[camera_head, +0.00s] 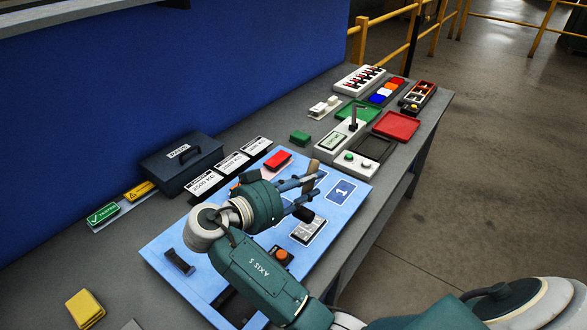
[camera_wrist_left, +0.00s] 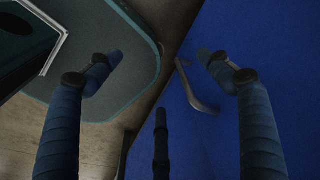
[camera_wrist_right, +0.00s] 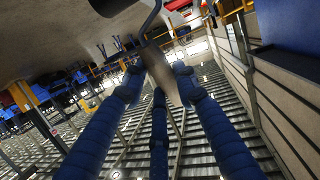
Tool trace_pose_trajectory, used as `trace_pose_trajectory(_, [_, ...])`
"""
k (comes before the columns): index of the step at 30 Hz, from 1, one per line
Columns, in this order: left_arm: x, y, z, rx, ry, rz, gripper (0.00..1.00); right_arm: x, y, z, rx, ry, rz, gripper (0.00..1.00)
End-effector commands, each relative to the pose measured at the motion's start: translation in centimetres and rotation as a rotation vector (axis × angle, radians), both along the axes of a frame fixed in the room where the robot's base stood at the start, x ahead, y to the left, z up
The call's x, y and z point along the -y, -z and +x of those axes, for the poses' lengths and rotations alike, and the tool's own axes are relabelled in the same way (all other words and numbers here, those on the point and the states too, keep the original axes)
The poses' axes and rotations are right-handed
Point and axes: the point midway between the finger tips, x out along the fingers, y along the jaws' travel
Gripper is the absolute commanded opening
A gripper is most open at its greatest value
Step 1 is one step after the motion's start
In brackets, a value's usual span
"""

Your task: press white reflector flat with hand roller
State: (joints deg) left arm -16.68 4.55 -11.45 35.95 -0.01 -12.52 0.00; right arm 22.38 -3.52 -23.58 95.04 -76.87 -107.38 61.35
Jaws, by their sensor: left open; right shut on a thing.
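The hand roller shows in the right wrist view as a tan handle (camera_wrist_right: 161,76) with a bent metal rod and a dark roller end at the top edge. My right gripper (camera_wrist_right: 158,72) is shut on that handle. In the head view my right gripper (camera_head: 309,192) is over the blue board (camera_head: 218,287), with part of the handle (camera_head: 313,167) beyond its fingers. A whitish rectangular piece (camera_head: 307,229), perhaps the white reflector, lies in a white-outlined field below the fingers; I cannot tell if it is flat. My left gripper (camera_wrist_left: 160,57) is open and empty in the left wrist view.
A red block (camera_head: 277,160) and an orange-topped piece (camera_head: 282,256) are on the board. A fixture with a post (camera_head: 341,137), a red tray (camera_head: 396,126) and a green tray (camera_head: 358,111) fill the far end. A yellow block (camera_head: 85,308) lies front left.

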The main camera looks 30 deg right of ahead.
Motion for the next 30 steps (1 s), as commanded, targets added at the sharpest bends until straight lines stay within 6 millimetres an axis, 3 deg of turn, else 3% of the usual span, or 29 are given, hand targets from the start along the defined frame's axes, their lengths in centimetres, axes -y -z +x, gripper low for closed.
trace_pose_trajectory(8, [-0.1, 0.7, -0.5, -0.007, 0.0, 0.001, 0.79, 0.0, 0.9, 0.0, -0.001, 0.0, -0.001, 0.03])
trace_pose_trajectory(17, [-0.3, 2.7, -3.2, -0.045, 0.0, 0.005, 0.79, 0.0, 3.9, 0.0, -0.003, 0.0, -0.003, 0.03])
trace_pose_trajectory(24, [-0.2, 3.7, -1.4, -0.022, 0.001, 0.003, 0.79, 0.0, 5.8, -0.1, -0.001, 0.0, -0.001, 0.03])
trace_pose_trajectory(30, [0.0, 3.5, 0.1, 0.002, 0.001, 0.0, 0.79, 0.0, 6.0, 0.0, -0.001, 0.0, -0.001, 0.03])
